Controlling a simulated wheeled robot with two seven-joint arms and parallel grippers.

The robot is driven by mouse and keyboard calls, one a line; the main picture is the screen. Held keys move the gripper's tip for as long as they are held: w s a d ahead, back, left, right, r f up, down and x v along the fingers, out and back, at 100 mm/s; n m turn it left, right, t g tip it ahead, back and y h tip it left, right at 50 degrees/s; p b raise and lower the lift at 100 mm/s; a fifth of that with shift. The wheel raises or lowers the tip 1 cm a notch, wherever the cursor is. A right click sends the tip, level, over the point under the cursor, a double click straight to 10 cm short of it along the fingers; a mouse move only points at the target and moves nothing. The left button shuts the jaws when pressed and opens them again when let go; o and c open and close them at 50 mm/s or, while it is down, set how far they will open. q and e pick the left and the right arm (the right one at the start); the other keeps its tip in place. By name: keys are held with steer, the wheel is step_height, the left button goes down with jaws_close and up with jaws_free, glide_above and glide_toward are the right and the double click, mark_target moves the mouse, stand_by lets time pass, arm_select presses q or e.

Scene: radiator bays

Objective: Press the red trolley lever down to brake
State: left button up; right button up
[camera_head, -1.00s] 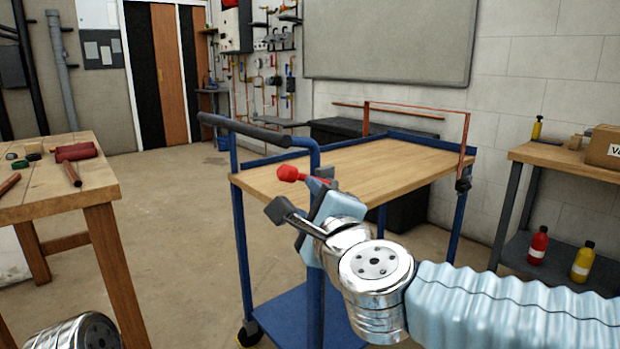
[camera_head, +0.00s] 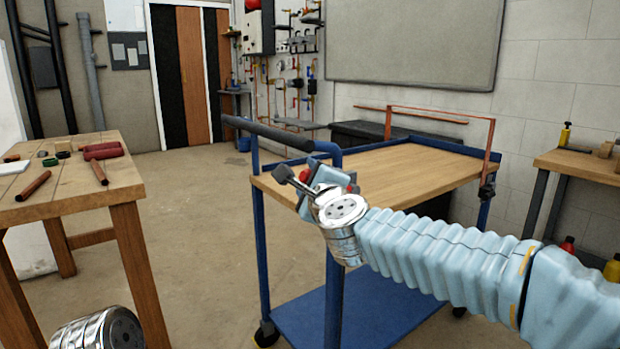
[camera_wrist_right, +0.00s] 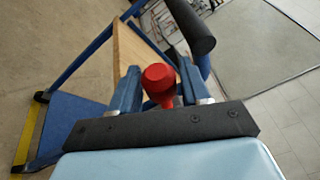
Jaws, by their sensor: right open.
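The red trolley lever shows in the right wrist view as a rounded red knob (camera_wrist_right: 158,78) between my two fingers, with room on either side. My right gripper is open around the knob, by the trolley's near corner post below the black push handle (camera_head: 268,132). I cannot tell whether it touches the knob. The blue trolley (camera_head: 340,145) has a wooden top (camera_head: 410,172). My left gripper is out of view.
A wooden bench (camera_head: 60,195) with tools stands at the left. A side table (camera_head: 575,165) with bottles stands at the right. The blue lower shelf (camera_head: 380,310) is under the trolley top. The floor between bench and trolley is clear.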

jaws_close()
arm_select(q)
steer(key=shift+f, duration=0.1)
arm_select(e)
steer(key=shift+f, duration=0.1)
